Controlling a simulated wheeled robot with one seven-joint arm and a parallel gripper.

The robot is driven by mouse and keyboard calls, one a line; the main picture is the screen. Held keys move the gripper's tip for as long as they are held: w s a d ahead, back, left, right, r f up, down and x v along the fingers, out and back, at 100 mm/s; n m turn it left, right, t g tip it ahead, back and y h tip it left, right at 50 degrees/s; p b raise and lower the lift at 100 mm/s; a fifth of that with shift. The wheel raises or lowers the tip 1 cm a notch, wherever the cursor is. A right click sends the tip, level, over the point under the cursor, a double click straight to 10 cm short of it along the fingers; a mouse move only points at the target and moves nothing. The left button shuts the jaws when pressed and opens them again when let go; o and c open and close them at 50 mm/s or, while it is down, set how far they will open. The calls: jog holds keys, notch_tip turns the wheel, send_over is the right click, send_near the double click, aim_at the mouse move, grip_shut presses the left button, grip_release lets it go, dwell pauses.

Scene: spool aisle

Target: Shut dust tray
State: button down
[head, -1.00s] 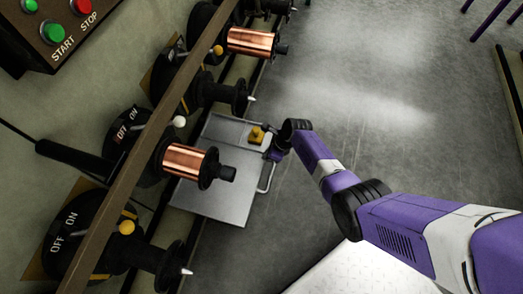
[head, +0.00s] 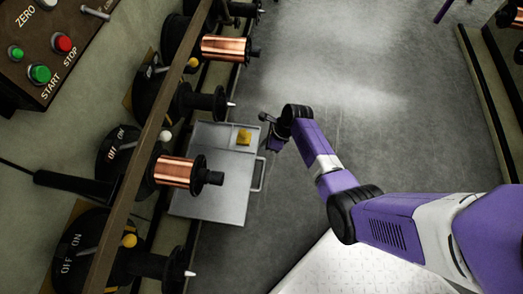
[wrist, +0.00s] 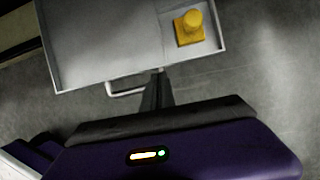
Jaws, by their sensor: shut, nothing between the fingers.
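The dust tray (head: 212,193) is a flat grey metal tray that sticks out from under the spool machine over the floor. Its wire handle (head: 259,176) is on its right edge. A yellow knobbed block (head: 243,137) sits in the tray's far right corner. My gripper (head: 264,122) is shut and empty, just right of that corner and beyond the handle. In the wrist view, the tray (wrist: 105,40) fills the top and the handle (wrist: 125,88) is left of my dark fingers (wrist: 157,80). Their tips overlap the tray's edge in the picture; I cannot tell whether they touch it.
A brown rail (head: 150,135) runs along the machine. A control box (head: 50,45) stands at upper left. The floor (head: 330,95) right of the tray is clear up to a dark rack (head: 490,95).

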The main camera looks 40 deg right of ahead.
aim_at(244, 151)
jog(key=s+d, duration=0.4)
jog(key=d, duration=0.2)
jog(key=w+a+f+b, duration=0.5)
jog(key=w+f+b, duration=0.1)
jog(key=f+b, duration=0.3)
jog(key=shift+a, duration=0.2)
jog(key=shift+w, duration=0.1)
jog(key=w+a, duration=0.4)
jog(key=w, duration=0.1)
jog(key=shift+w+a, duration=0.15)
jog(key=shift+w, duration=0.05)
